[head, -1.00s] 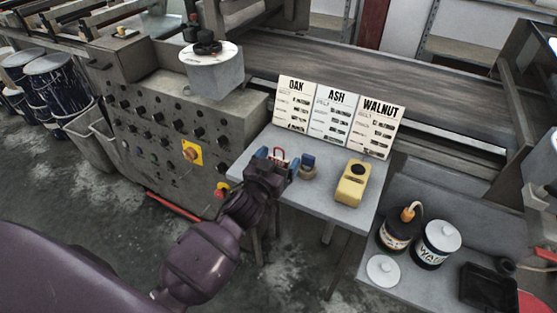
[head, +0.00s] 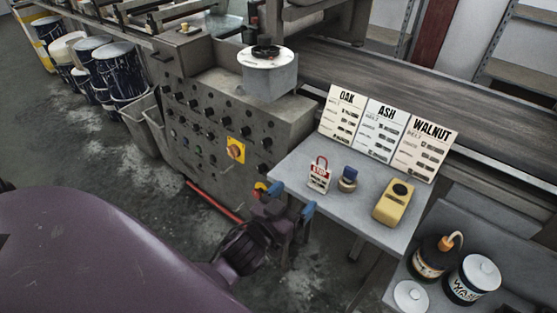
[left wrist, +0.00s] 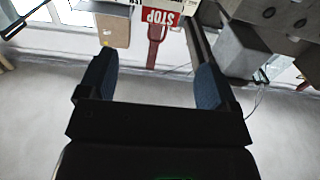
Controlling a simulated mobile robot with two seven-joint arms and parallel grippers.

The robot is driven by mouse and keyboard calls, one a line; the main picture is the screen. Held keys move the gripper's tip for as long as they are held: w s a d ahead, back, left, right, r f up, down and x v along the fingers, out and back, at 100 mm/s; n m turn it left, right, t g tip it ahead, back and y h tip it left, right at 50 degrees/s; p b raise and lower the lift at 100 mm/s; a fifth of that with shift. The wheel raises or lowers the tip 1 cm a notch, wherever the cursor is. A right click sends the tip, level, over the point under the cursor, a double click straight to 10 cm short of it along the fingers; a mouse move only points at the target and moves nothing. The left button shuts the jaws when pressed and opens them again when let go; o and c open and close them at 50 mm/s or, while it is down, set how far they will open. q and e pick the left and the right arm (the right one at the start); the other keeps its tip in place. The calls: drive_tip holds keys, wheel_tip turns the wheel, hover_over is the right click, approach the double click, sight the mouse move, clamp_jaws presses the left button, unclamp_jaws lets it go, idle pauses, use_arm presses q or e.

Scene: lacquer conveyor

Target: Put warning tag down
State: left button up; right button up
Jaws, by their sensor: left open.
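The warning tag (head: 319,176) is a small white and red tag marked STOP with a red shackle. It stands on the grey table (head: 345,221) in the head view, near the left end. My right gripper is not in view.
A blue-topped round object (head: 347,180) and a yellow device (head: 394,203) stand right of the tag. OAK, ASH and WALNUT cards (head: 383,132) stand behind. A control cabinet (head: 208,128) is at left. Cans (head: 472,279) stand on a lower right surface.

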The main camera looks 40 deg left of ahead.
use_arm(q)
drive_tip(key=s+a+f+g, duration=0.3)
drive_tip(key=s+f+g, duration=0.4)
drive_tip(key=s+f, duration=0.7)
drive_tip(key=shift+s+a+f+m+y, duration=0.3)
drive_tip(key=shift+s+a+f+m, duration=0.1)
drive_tip(key=shift+s, duration=0.2)
drive_tip(key=shift+r, duration=0.1)
